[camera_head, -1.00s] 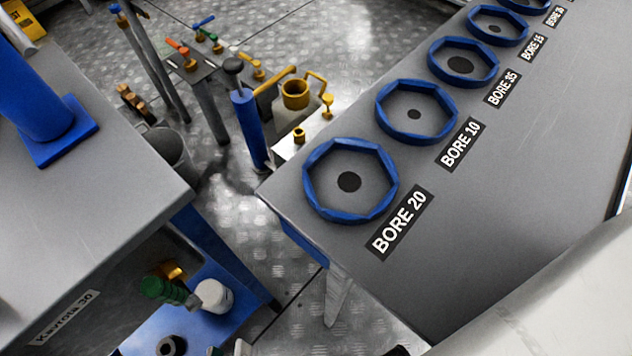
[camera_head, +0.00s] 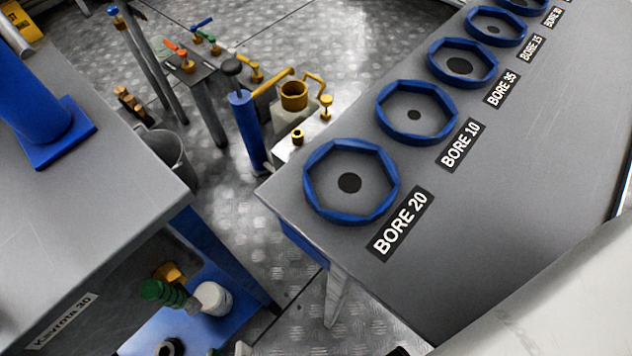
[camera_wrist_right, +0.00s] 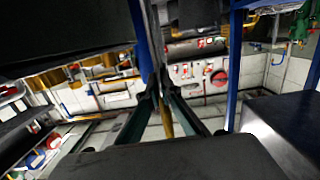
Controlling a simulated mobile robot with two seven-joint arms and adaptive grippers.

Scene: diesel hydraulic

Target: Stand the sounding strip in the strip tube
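A blue upright tube on a square blue foot (camera_head: 38,115) stands on the left bench in the head view; its top is cut off, and I cannot tell whether it is the strip tube. In the right wrist view, the two dark fingers of my right gripper (camera_wrist_right: 158,92) come together around a thin, long strip (camera_wrist_right: 166,120), seemingly the sounding strip. The strip's ends are not clear. Of my left gripper I can make out no fingers in the head view; only a small dark part shows at the bottom edge.
A grey bench (camera_head: 470,210) with blue rings and BORE labels fills the right.

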